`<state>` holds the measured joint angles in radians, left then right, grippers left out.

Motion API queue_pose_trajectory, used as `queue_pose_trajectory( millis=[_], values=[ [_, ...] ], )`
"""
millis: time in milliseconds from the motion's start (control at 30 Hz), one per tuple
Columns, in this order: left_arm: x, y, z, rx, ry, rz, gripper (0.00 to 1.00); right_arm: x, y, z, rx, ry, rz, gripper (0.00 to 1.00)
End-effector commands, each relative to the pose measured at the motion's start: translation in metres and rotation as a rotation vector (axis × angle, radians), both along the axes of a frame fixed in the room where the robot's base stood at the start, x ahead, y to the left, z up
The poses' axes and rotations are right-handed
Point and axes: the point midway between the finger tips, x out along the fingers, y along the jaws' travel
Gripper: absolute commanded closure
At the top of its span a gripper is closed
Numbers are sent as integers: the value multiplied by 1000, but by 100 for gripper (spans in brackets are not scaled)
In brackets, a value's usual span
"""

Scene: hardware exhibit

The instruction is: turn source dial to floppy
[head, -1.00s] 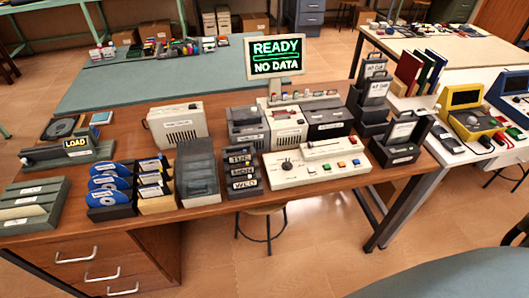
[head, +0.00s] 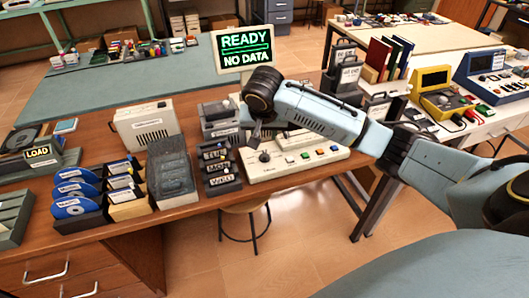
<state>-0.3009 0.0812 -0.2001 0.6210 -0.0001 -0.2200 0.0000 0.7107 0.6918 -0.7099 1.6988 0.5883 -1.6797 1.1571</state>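The cream control panel (head: 282,171) lies near the front edge of the wooden desk, with a small black dial (head: 264,157) at its left end and coloured buttons to the right. The dial's pointer setting and any source labels are too small to read. My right gripper (head: 255,139) points down just above and behind the dial, seen from the side. Its fingers are small and dark, and I cannot tell whether they are open or touching the dial. My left gripper is out of view.
A sign (head: 244,48) reading "READY NO DATA" stands behind my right wrist. A rack of labelled black cartridges (head: 219,170) stands close left of the panel. My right forearm hides part of the machines behind. A tray of blue discs (head: 78,215) is farther left.

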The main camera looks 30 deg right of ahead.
Motion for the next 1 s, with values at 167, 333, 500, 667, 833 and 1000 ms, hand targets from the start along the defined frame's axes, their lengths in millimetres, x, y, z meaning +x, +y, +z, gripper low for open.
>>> queue_pose_trajectory(
  millis=[167,333,500,667,833,1000],
  values=[
    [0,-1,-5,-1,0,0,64,7,-6,-22,-1,4,-6,65],
    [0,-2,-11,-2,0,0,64,18,-13,-57,-1,3,-5,65],
    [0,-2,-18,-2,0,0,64,30,-20,-89,-1,1,-4,65],
    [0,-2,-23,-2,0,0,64,37,-25,-110,0,0,-2,65],
    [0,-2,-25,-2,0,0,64,41,-27,-119,0,-1,-1,65],
    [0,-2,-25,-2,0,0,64,42,-28,-121,-1,-1,-1,65]
  ],
)
